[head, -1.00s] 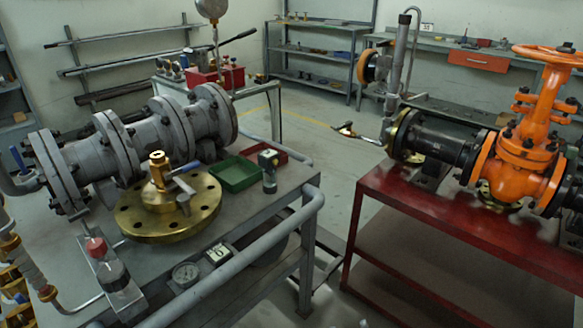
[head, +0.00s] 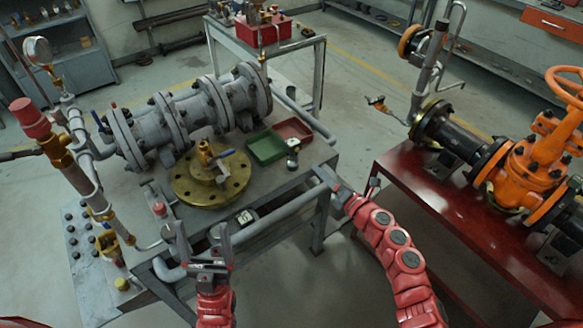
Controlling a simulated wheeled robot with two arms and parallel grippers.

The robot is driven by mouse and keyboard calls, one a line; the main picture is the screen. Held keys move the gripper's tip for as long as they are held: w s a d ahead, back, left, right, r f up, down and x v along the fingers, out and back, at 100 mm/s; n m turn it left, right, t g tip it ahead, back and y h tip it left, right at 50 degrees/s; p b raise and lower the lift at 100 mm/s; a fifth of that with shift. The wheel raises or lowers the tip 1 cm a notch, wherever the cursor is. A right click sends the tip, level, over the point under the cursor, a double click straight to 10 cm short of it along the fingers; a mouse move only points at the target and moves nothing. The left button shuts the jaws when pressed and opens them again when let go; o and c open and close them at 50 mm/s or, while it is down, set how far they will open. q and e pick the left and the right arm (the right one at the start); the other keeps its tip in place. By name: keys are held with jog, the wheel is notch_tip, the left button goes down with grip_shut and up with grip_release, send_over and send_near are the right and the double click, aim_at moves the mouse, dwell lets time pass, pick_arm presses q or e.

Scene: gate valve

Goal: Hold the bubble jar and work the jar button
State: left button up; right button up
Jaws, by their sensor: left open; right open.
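No object is plainly recognisable as a bubble jar. A small red-topped piece (head: 158,209) stands on a light plate at the table's front left and may be the jar button; I cannot tell. The dark round piece beside it is mostly hidden by my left gripper. My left gripper (head: 204,232) is open and empty, fingers pointing up, just right of the red-topped piece in the picture. My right gripper (head: 344,180) is open and empty at the table's right front corner, apart from the small upright device (head: 292,150) by the trays.
A brass flange (head: 235,190) with a blue-handled valve sits mid-table. Green (head: 266,147) and red (head: 293,129) trays lie behind it. Grey flanged pipework (head: 185,122) fills the back. A pale rail (head: 268,227) runs along the front. A red bench (head: 420,182) bears an orange valve (head: 530,160).

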pick_arm(q)
jog(key=w+n+g+y, duration=0.3)
jog(key=w+g+y, duration=0.15)
jog(key=w, duration=1.05)
jog(key=m+g+h, duration=0.4)
jog(key=g+h, duration=0.1)
jog(key=g, duration=1.1)
send_near(290, 156)
jog(key=shift+t, duration=0.35)
jog(key=x, duration=1.2)
jog(key=shift+d+f, duration=0.15)
jog(key=shift+f, duration=0.05)
grip_shut()
pick_arm(e)
grip_shut()
